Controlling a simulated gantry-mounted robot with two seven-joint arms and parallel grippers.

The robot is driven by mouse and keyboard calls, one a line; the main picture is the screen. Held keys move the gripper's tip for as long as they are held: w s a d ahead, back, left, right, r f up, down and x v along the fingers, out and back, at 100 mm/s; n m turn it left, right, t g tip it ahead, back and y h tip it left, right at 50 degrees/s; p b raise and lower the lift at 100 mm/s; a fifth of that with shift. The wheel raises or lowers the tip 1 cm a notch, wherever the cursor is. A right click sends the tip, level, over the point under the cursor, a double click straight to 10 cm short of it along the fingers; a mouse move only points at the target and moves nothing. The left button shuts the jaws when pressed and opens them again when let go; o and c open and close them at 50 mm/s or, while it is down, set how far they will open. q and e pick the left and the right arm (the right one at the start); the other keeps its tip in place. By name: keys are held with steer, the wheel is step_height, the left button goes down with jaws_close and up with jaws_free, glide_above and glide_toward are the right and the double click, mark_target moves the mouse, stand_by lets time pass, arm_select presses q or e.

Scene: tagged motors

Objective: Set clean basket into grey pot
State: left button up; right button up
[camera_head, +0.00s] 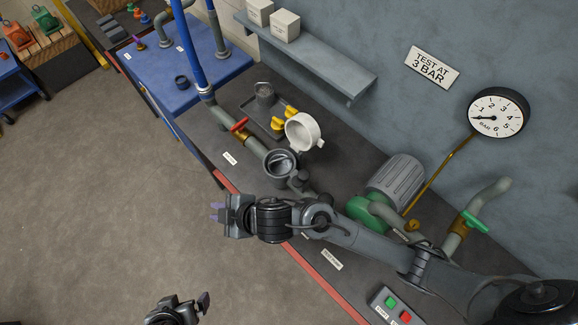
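The grey pot (281,166) stands open-topped on the dark bench, joined to a grey pipe. A lighter grey shape shows inside its mouth, too small to identify. A small grey cylindrical piece that looks like a basket (265,94) stands in a dark tray (238,104) behind the pot; I cannot tell whether it is clean. My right gripper (217,213) is in front of the bench edge, left of and nearer than the pot.
A red-handled valve (240,125) is on the pipe to the left. A green-and-grey motor (394,185) stands to the right. My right arm crosses the front of the bench.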

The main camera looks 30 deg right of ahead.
arm_select(q)
steer(key=shift+a, duration=0.1)
arm_select(e)
steer(key=s+d+f+m+g+h, duration=0.2)
steer(key=s+d+m, duration=0.4)
steer(key=d, duration=0.7)
steer(key=s+d+f+m+g+h, duration=0.2)
steer(key=s+d+f+m+h, duration=0.2)
steer(key=s+d, duration=0.6)
steer(key=d+m+h, duration=0.1)
steer(key=d+m, duration=0.1)
steer(key=d, duration=0.2)
